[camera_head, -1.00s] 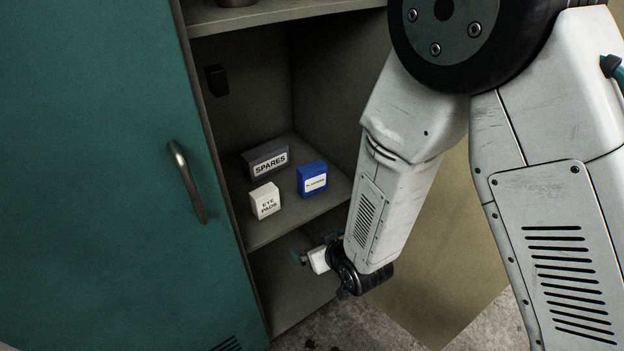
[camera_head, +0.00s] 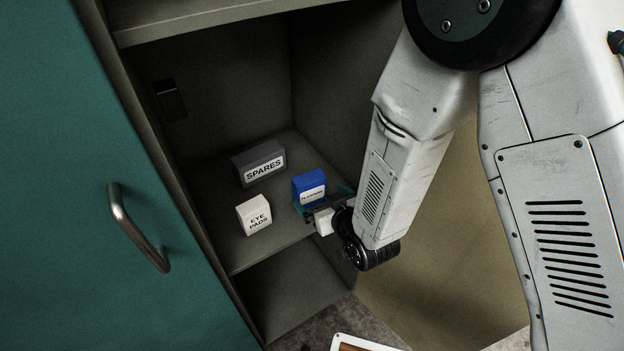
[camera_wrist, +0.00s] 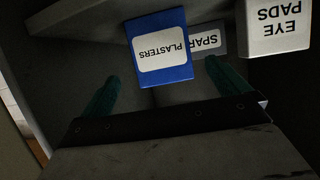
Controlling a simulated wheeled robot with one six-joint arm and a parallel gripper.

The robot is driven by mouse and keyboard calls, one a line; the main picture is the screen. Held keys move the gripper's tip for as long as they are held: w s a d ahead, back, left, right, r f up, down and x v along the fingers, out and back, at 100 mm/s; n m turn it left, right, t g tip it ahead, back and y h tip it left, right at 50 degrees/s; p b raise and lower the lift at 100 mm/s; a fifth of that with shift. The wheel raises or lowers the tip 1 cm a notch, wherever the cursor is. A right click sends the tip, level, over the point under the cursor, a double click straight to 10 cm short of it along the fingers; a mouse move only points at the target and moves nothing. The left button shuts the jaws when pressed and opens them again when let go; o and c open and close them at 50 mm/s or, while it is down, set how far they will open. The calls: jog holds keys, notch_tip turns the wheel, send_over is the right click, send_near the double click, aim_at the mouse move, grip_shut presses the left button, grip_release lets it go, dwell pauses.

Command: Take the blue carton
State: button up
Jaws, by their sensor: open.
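The blue carton (camera_head: 309,186), labelled PLASTERS, stands upright on the cabinet shelf. My gripper (camera_head: 325,203) is at the shelf's front edge, right in front of the carton, and partly covers its lower part in the head view. In the wrist view the blue carton (camera_wrist: 160,48) appears upside down, ahead of the teal fingers and roughly between them. My gripper (camera_wrist: 166,88) is open with nothing in it. I cannot tell whether a finger touches the carton.
A white EYE PADS box (camera_head: 254,215) stands left of the carton, and a grey SPARES box (camera_head: 259,163) behind it to the left. The cabinet's side wall is close on the right. An upper shelf (camera_head: 200,17) hangs above. A teal door (camera_head: 60,200) is at left.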

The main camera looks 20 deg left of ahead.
aim_at(312, 191)
jog(key=x, duration=0.7)
jog(key=shift+a, duration=0.35)
jog(key=c, duration=1)
